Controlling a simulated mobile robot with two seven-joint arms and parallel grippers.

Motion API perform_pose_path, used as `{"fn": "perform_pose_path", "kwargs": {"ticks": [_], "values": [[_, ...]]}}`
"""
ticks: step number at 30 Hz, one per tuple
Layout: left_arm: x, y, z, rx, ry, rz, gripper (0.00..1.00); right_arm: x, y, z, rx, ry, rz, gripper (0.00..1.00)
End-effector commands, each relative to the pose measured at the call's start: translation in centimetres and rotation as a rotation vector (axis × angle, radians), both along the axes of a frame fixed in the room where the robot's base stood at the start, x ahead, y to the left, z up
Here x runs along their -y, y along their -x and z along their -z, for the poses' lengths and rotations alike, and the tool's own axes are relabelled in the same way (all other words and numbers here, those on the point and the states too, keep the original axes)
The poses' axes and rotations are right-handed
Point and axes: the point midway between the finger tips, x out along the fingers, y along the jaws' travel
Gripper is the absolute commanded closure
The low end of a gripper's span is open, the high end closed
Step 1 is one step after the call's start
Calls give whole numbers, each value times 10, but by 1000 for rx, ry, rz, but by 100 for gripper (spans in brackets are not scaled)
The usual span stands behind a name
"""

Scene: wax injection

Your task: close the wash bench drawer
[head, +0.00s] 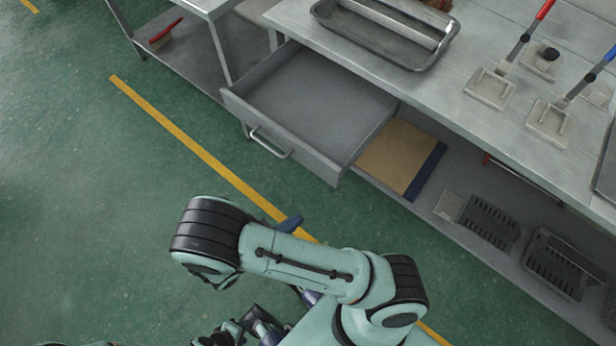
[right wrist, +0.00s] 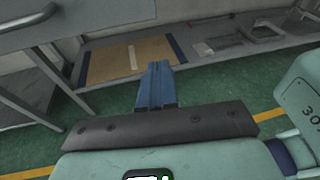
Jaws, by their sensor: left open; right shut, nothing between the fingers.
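The wash bench drawer (head: 290,137) is pulled well out from under the bench top and looks empty. Its bar handle (head: 270,146) is on the front panel. The drawer front (right wrist: 80,15) also shows at the upper left of the right wrist view. My left gripper (head: 262,325) is open at the bottom edge, mostly hidden, away from the drawer.
The bench top (head: 440,85) carries a metal tray (head: 385,35) and several long-handled tools. A lower shelf (head: 430,200) holds a brown board (head: 400,155) and dark baskets (head: 490,222). A side table (head: 200,8) stands left of the drawer. Green floor (head: 100,200) is clear.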

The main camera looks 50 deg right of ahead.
Motion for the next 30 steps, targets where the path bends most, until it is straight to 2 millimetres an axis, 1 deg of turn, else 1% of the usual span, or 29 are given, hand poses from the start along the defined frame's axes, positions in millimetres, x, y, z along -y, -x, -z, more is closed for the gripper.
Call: {"fn": "perform_pose_path", "kwargs": {"ticks": [1, 3, 4, 7, 10, 14, 24, 27, 30], "values": [[0, 1, 7, 0, 1, -1, 57, -10, -13, -13, 28, 68, -71, 100], [1, 0, 10, 1, 1, -1, 57, -19, -25, -32, 58, 145, -133, 100], [1, 0, 10, 2, 1, -2, 57, -22, -29, -38, 68, 169, -152, 100], [1, 0, 11, 3, 1, -2, 57, -28, -35, -51, 90, 220, -185, 100], [1, 0, 11, 4, 0, -1, 57, -23, -37, -55, 94, 230, -192, 100], [1, 0, 12, 5, 1, -2, 57, -3, -38, -55, 92, 231, -188, 100], [1, -2, 16, 10, 0, -3, 57, 69, -43, -54, 90, 228, -185, 100], [1, -3, 17, 12, -1, -3, 57, 86, -44, -53, 91, 228, -185, 100], [1, -3, 18, 14, -1, -4, 57, 98, -45, -53, 91, 227, -186, 100]]}}
